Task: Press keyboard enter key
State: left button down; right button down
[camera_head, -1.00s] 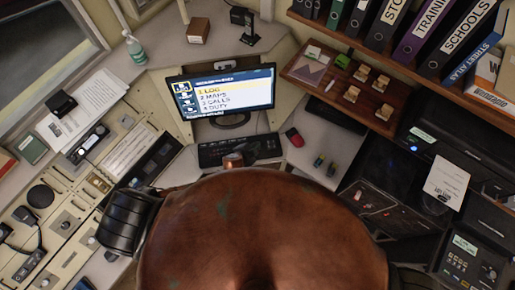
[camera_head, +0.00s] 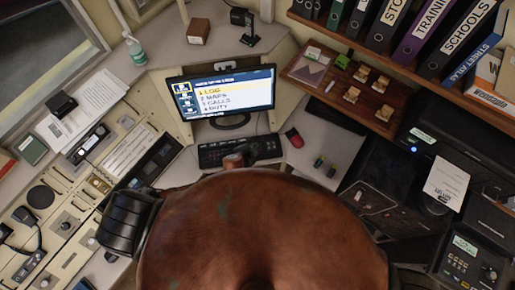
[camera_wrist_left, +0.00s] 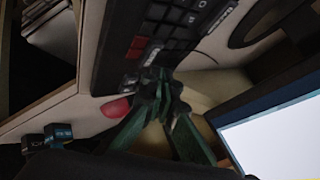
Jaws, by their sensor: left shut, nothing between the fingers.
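The black keyboard (camera_head: 267,147) lies on the desk in front of the monitor in the head view. I cannot read which is the enter key; one pale labelled key (camera_wrist_left: 152,56) is right beside my fingertips. My left gripper (camera_wrist_left: 163,76) is shut and empty, its greenish fingertips at the keyboard's edge. I cannot tell whether they touch. My right gripper is not visible.
The monitor (camera_head: 222,92) stands behind the keyboard, with its menu's LOG line highlighted.

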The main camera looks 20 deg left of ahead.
pick_arm(q)
jog(key=shift+f, duration=0.15)
jog(key=shift+f, duration=0.3)
dwell(0.4)
jog(key=shift+f+b, duration=0.4)
jog(key=shift+b, duration=0.05)
dwell(0.4)
